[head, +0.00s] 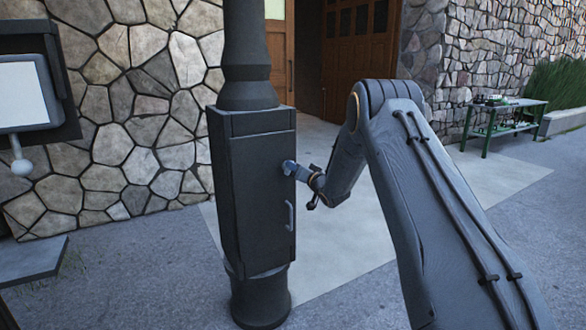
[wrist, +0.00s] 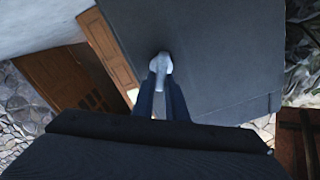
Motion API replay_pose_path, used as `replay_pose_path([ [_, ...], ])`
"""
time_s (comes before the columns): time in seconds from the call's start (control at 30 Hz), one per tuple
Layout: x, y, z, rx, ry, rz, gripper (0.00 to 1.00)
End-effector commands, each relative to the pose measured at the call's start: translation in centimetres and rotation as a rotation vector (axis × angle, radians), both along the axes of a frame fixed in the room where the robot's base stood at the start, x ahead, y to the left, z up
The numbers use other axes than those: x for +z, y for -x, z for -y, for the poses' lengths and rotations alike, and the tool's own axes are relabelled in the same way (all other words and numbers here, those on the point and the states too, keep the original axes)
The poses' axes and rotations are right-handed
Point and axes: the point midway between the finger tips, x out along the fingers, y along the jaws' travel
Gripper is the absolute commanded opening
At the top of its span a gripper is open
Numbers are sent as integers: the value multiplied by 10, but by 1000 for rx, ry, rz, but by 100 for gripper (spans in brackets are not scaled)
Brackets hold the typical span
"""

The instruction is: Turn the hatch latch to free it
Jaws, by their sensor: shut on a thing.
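The hatch (head: 262,200) is a dark grey door on the box of a dark post, and it looks shut in the head view. The latch is a small light grey lever near the door's upper right edge; in the wrist view the latch (wrist: 161,68) sits between my fingertips. My gripper (head: 290,167) reaches the latch from the right, and in the wrist view the gripper (wrist: 161,88) is shut on it. The fingers hide part of the latch. A light grey handle (head: 290,215) stands lower on the door, apart from my gripper.
A stone wall (head: 120,110) is behind the post. A white panel in a dark frame (head: 22,92) and a grey ledge (head: 30,259) are at the left. A green bench (head: 503,106) stands far right. Paving in front of the post is clear.

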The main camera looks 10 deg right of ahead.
Motion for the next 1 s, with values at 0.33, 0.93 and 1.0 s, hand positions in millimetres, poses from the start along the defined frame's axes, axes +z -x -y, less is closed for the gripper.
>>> replay_pose_path([
  [0.33, -4, -1, 4, 0, -312, -103, 0],
  [0.93, -11, -2, 7, 0, -813, -266, 0],
  [1.0, -12, -2, 7, 0, -854, -279, 0],
])
